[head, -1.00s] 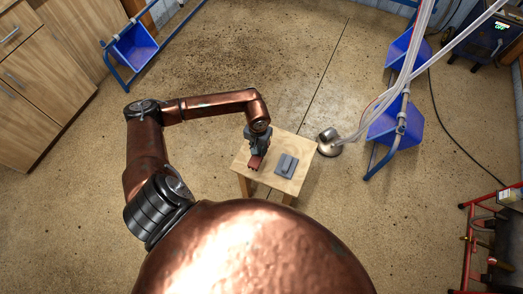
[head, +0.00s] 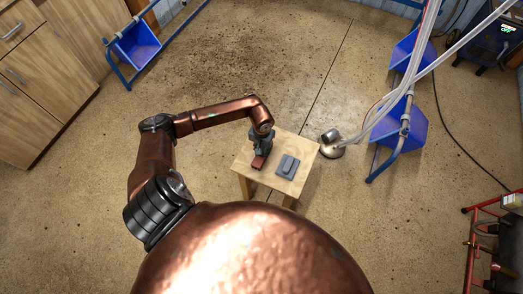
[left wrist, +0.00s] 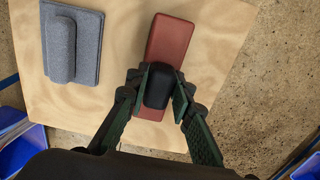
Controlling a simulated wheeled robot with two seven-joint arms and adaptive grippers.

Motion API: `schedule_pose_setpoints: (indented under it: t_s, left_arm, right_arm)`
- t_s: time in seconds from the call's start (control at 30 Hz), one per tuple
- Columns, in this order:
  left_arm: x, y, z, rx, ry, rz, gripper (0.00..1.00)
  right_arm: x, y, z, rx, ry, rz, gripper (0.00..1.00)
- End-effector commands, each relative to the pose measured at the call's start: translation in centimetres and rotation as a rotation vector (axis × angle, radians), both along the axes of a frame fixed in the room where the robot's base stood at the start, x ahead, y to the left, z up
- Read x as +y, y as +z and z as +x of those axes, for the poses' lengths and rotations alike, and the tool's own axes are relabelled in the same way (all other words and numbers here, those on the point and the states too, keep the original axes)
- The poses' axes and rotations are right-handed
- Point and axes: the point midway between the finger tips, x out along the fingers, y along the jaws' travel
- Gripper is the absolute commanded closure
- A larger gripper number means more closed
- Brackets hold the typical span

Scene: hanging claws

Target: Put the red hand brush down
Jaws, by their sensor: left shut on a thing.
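The red hand brush (head: 259,161) is at the left part of the small wooden table (head: 246,158) in the head view. In the left wrist view the brush (left wrist: 171,40) shows as a red block with a black grip (left wrist: 158,86). My left gripper (head: 262,147) is over it, and in the left wrist view its fingers (left wrist: 158,88) are shut on the black grip from both sides. The brush is at or just above the tabletop; I cannot tell whether it touches. My right gripper is not in view.
A grey float-like block (head: 288,166) lies on the table to the right of the brush; it also shows in the left wrist view (left wrist: 88,45). A metal piece (head: 331,143) with hoses stands on the floor beyond the table. Blue bins (head: 402,128) stand at right.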

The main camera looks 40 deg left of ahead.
Motion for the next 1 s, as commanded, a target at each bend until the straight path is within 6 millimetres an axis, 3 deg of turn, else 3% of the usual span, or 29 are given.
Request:
schedule_pose_setpoints:
  t_s: [0.07,0.1,0.33,0.73,1.0]
  left_arm:
    - [0.0,-0.3,0.0,0.0,0.0,0.0,0.98]
    - [0.0,-0.4,0.0,0.001,0.0,0.0,0.78]
    - [0.0,-0.3,0.0,0.0,0.0,0.0,0.62]
    - [0.0,0.4,0.0,-0.001,0.0,-0.001,0.61]
    - [0.1,5.5,0.1,-0.005,-0.002,0.002,0.61]
  right_arm:
    - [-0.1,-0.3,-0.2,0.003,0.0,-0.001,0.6]
    - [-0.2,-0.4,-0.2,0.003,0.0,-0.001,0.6]
    - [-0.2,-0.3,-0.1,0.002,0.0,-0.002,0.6]
    - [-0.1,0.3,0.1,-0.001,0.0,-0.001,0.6]
    - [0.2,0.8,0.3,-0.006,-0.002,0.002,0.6]
